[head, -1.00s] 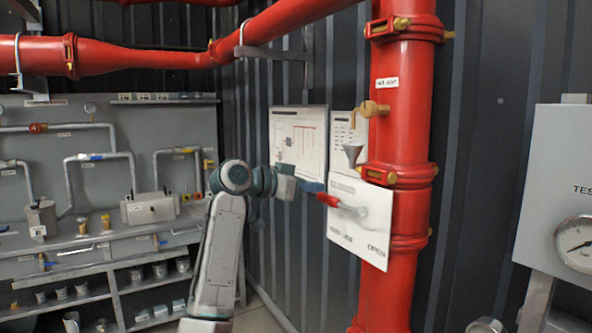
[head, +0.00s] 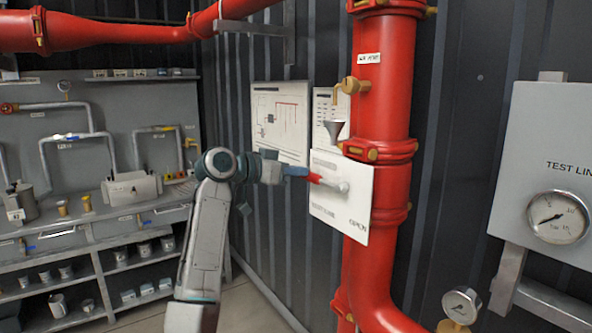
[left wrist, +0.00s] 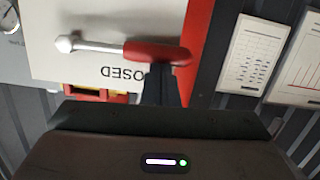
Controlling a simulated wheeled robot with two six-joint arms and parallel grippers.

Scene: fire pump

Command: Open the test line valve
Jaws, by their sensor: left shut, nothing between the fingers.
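The valve lever has a red grip (head: 317,179) and a grey shaft. It points left across a white plate (head: 338,213) on the red vertical pipe (head: 382,115). "OPEN" shows at the plate's lower right. In the left wrist view the red grip (left wrist: 160,53) lies across the fingertips, and "OSED" reads upside down on the plate (left wrist: 90,20). My left gripper (head: 300,172) is shut with nothing between its fingers. Its blue tips are at the grip's end, touching or very close. My right gripper is not in view.
A grey box marked "TEST LIN" with a gauge (head: 557,217) stands at the right. A small funnel (head: 333,131) and brass tap (head: 352,86) sit above the plate. A lower gauge (head: 461,304) is by the pipe bend. Shelves with piping (head: 90,230) fill the left.

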